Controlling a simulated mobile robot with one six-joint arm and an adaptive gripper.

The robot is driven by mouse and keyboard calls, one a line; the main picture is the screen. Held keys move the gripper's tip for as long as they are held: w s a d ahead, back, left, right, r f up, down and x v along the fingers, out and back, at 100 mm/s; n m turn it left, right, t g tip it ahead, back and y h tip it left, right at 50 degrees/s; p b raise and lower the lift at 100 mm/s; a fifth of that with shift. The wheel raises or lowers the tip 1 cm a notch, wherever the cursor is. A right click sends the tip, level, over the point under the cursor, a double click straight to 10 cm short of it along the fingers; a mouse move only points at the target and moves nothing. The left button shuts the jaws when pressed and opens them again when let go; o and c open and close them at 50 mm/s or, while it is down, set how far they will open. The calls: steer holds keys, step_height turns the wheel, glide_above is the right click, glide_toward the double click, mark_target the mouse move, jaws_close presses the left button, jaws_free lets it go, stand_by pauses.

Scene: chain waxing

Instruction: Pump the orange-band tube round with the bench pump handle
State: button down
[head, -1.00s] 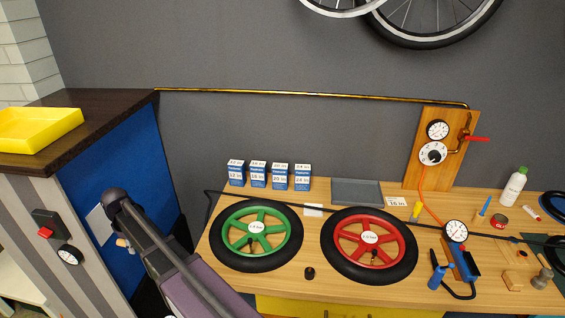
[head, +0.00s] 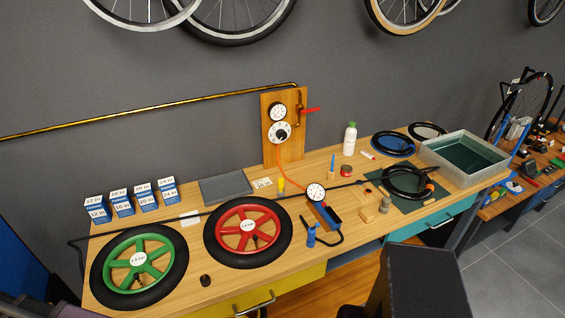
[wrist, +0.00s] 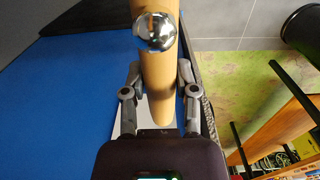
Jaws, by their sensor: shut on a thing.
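The black tube with an orange band (head: 429,187) lies on a dark green mat (head: 398,206) on the right half of the bench in the head view. A small blue pump (head: 326,213) with a round white gauge (head: 316,193) stands left of it, with a blue grip (head: 310,236) and black hose at its front. In the wrist view my gripper (wrist: 157,80) is shut on a tan cylindrical rod (wrist: 158,98); a chrome ball (wrist: 155,31) shows in front of the rod. The rod is beside a blue panel (wrist: 70,90). I cannot tell whether this rod is the pump handle. My gripper is outside the head view.
A green wheel (head: 130,283) and a red wheel (head: 232,246) lie on the left half of the bench. A wooden gauge board (head: 270,150) stands behind. A water tank (head: 464,172) sits at the right end. Floor (head: 520,260) shows at the lower right.

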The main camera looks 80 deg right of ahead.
step_height(320, 180, down, 35)
steer(key=b, duration=3.5)
steer(key=shift+f, duration=0.15)
